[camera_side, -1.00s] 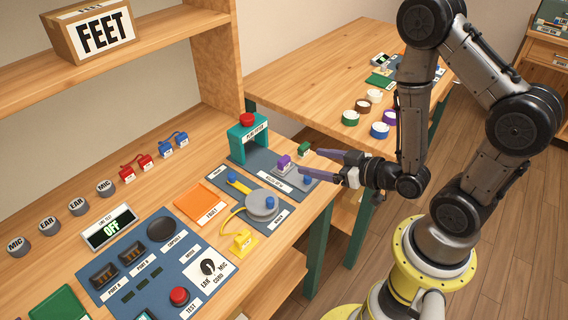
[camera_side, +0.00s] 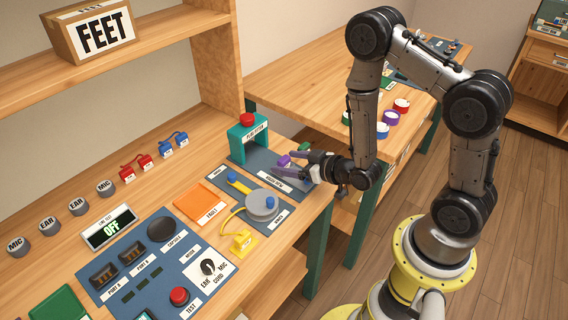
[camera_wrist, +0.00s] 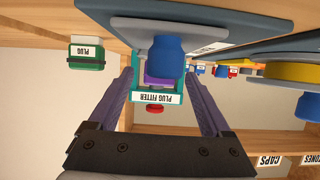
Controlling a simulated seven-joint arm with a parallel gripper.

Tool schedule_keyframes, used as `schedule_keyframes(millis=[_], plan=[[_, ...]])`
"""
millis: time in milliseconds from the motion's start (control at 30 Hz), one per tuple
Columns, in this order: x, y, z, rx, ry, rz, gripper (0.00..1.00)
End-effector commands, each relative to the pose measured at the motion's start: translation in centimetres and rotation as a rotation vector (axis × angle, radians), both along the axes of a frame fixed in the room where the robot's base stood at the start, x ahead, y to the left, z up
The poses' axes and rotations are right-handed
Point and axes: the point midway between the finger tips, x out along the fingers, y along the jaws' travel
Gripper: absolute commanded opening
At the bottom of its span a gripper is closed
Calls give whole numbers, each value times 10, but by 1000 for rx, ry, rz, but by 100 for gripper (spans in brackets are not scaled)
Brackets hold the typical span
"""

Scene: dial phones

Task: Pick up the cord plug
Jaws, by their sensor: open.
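My gripper (camera_side: 287,166) is open, its two purple fingers reaching left over the fixture at the bench's right edge. In the wrist view the gripper (camera_wrist: 158,76) has empty space between its fingertips; a blue knob (camera_wrist: 167,55) and a purple block (camera_wrist: 160,79) show between and beyond them. I cannot tell whether the fingers touch anything. A small green block (camera_wrist: 86,54) labelled PLUG is left of the fingers in the wrist view; in the side view it (camera_side: 304,147) is just behind them. A yellow block (camera_side: 242,241) lies at the end of a yellow cord, front-left of my gripper.
A teal plug fitter (camera_side: 247,140) with a red button stands behind my gripper. A grey winder (camera_side: 262,204) with a blue knob is in front. An orange tray (camera_side: 205,202) and a control panel (camera_side: 143,285) lie left. A second table (camera_side: 300,75) stands behind.

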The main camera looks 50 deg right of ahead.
Motion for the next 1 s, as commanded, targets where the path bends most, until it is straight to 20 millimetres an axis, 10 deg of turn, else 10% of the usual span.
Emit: schedule_keyframes(millis=[500, 1000], plan=[[28, 0, -10, 1, 0, 1, 81], [28, -1, -10, 1, -1, 0, 0]])
